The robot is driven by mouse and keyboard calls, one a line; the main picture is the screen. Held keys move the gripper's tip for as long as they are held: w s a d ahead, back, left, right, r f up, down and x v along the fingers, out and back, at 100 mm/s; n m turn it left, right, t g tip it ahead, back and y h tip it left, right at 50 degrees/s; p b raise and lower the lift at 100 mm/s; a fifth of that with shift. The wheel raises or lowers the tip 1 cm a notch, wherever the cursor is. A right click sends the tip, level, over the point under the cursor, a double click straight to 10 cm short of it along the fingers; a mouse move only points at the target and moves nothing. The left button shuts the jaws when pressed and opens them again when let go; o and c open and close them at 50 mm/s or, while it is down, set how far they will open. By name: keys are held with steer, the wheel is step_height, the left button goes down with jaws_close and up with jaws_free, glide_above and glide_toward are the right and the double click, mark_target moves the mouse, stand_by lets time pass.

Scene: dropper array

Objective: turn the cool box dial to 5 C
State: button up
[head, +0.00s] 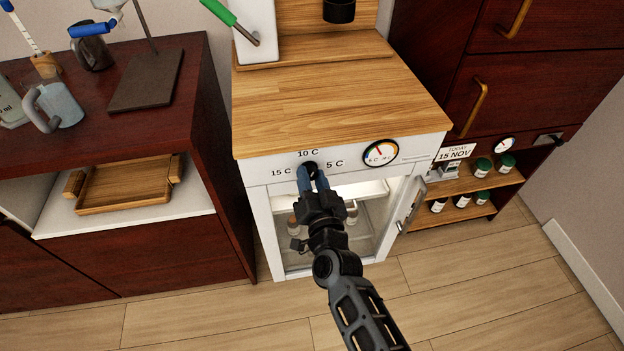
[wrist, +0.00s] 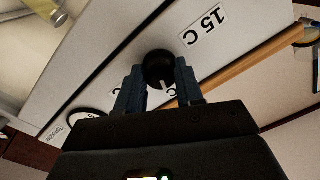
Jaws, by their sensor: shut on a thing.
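The cool box (head: 262,185) is a white cabinet with a wooden top. Its round black dial (head: 311,167) sits on the front panel among the labels 15 C (head: 281,172), 10 C (head: 308,153) and 5 C (head: 334,164). My gripper (head: 313,182) is shut on the dial, with one blue finger on each side. In the wrist view the dial (wrist: 158,68) shows between the fingers, and its white pointer mark faces the partly hidden middle label, 10 C (wrist: 172,94). The 5 C label is partly covered there by a finger.
A round gauge (head: 380,153) is right of the dial. The cool box door (head: 411,206) stands open at the right, showing a lit inside with small bottles. A dark red cabinet with a wooden tray (head: 130,185) is at left. A low shelf with jars (head: 465,184) is at right.

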steer(key=m+b, duration=0.1)
steer(key=m, duration=0.5)
steer(key=shift+m, duration=0.3)
steer(key=m+b, duration=0.1)
steer(key=m, duration=0.4)
steer(key=shift+r+m, duration=0.1)
steer(key=shift+m, duration=0.3)
steer(key=o, duration=1)
steer(key=v, duration=0.7)
steer(key=shift+s, duration=0.35)
